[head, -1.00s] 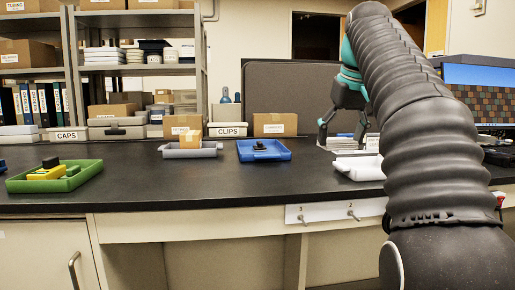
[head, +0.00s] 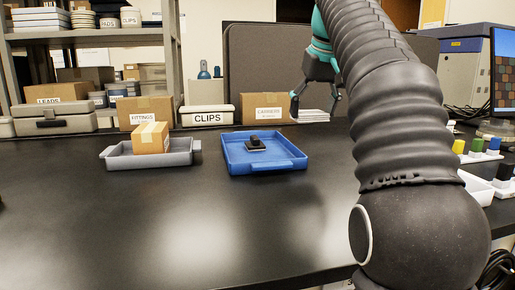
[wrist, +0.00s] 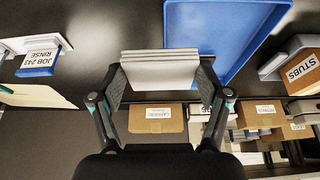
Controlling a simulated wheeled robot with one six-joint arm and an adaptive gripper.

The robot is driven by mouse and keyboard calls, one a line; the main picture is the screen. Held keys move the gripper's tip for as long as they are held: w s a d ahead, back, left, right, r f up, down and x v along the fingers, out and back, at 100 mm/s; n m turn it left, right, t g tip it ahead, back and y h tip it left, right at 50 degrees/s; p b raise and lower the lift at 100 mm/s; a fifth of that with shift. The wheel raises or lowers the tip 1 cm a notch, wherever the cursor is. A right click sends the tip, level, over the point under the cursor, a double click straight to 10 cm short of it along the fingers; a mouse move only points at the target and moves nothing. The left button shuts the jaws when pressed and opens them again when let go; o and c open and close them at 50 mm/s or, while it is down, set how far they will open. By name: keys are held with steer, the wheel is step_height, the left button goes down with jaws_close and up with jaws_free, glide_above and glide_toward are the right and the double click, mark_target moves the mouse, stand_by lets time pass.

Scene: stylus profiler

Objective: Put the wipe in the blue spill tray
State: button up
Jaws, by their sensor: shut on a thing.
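The wipe (wrist: 160,68), a pale folded stack of layers, is pinched between the two fingers of my gripper (wrist: 160,85) in the wrist view. In the head view, my gripper (head: 313,108) hangs behind and to the right of the blue spill tray, with the pale wipe (head: 311,116) between its fingertips. The blue spill tray (head: 279,168) stands on the black bench with a small black object in it.
A grey tray (head: 150,160) with a cardboard box stands left of the blue tray. Cardboard boxes (head: 262,107) and a CLIPS bin (head: 207,117) line the back. Colour-capped items (head: 477,147) stand at the right. The bench front is clear.

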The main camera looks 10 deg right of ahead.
steer(key=w+a+f, duration=0.1)
steer(key=a+f, duration=0.1)
steer(key=a, duration=0.1)
steer(key=w+a+f, duration=0.2)
steer(key=a, duration=0.1)
steer(key=w+a+f, duration=0.1)
steer(key=a+f, duration=0.1)
steer(key=a, duration=0.1)
steer(key=shift+w+a+f, duration=0.25)
steer(key=shift+a, duration=0.05)
steer(key=shift+f+b, duration=0.85)
steer(key=shift+f, duration=1.15)
steer(key=shift+f, duration=0.1)
steer(key=o, duration=1.7)
steer(key=shift+p+v, duration=0.85)
steer(key=shift+v, duration=5.3)
steer(key=shift+w, duration=0.1)
